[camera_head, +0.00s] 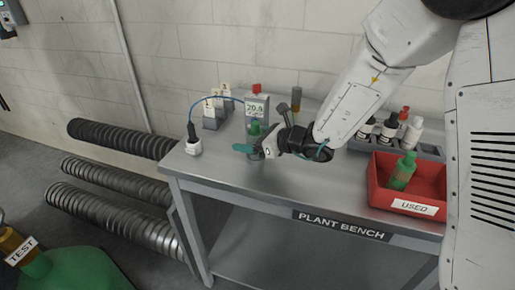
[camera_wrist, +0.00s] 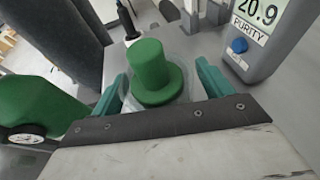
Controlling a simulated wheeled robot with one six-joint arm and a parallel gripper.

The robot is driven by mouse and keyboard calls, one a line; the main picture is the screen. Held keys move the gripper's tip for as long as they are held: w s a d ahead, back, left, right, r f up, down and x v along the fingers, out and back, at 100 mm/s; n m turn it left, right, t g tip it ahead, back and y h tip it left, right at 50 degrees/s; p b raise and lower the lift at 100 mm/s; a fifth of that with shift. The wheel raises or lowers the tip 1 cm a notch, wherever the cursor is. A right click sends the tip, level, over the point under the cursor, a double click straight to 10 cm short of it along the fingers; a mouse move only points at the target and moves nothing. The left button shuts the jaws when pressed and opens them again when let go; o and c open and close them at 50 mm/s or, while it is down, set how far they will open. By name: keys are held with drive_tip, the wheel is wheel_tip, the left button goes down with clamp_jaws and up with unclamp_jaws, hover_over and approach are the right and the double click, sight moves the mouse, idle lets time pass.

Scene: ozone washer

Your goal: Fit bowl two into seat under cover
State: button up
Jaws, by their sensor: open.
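A green hat-shaped part (camera_wrist: 155,72), likely the cover, stands between the jaws of my gripper (camera_wrist: 162,88) in the wrist view. A clear rounded rim shows around its base, possibly a bowl; I cannot tell which one. My gripper is open, with one teal finger on each side and a gap to the green part. In the head view the green part (camera_head: 254,129) is in front of the meter, with my gripper (camera_head: 257,150) low over the bench around it. The seat is not clearly visible, and no bowl can be identified as bowl two.
A purity meter (camera_head: 257,107) stands just behind. Grey labelled blocks (camera_head: 212,118) and a white cabled piece (camera_head: 193,147) are to the left. The bench front (camera_head: 275,190) is clear.

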drive_tip(key=c, duration=1.3)
drive_tip(key=shift+r, duration=0.1)
